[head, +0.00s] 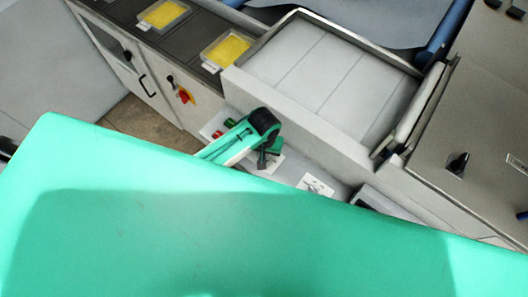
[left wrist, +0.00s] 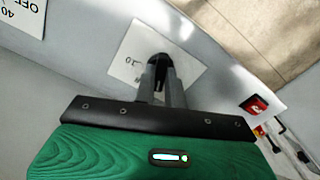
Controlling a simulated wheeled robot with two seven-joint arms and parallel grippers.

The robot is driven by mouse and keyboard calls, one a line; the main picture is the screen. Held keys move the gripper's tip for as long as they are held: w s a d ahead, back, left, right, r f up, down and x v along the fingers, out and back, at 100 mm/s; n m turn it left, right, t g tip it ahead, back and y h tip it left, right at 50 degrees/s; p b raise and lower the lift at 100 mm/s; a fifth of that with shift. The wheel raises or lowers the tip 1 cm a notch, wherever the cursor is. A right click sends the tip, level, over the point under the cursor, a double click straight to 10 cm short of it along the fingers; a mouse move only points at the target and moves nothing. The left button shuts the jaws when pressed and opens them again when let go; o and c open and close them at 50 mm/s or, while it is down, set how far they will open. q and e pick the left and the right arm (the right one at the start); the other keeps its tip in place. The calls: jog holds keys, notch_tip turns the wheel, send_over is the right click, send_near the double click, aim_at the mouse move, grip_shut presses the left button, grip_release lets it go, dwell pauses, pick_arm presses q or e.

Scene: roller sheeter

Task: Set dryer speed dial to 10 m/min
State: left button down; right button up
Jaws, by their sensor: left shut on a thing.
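The dial (left wrist: 160,61) is a black knob on a white label plate (left wrist: 124,66) in the left wrist view. My left gripper (left wrist: 162,83) is shut on the knob, one finger on each side. The fingers hide much of the knob and part of its scale, so I cannot read its setting. In the head view my left gripper (head: 262,163) is at the control panel, over the same white plate (head: 274,166), and hides the knob. My right gripper is not in view.
A second white dial plate (head: 316,185) is to the right; its label (left wrist: 22,14) reads "OFF" and "40". Red (head: 217,134) and green (head: 229,122) buttons are left of my gripper. The sheeter's pale tray (head: 320,75) stands behind. A red-and-yellow switch (head: 184,96) is on the cabinet.

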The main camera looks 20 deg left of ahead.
pick_arm(q)
jog(key=m, duration=0.3)
jog(key=shift+m, duration=0.3)
jog(key=m, duration=0.5)
jog(key=shift+m, duration=0.3)
jog(key=m, duration=0.5)
jog(key=shift+w, duration=0.1)
jog(key=shift+m, duration=1.9)
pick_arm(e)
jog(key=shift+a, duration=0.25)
pick_arm(q)
jog(key=c, duration=1.5)
grip_release()
jog(key=shift+o, duration=0.2)
jog(key=shift+r, duration=0.1)
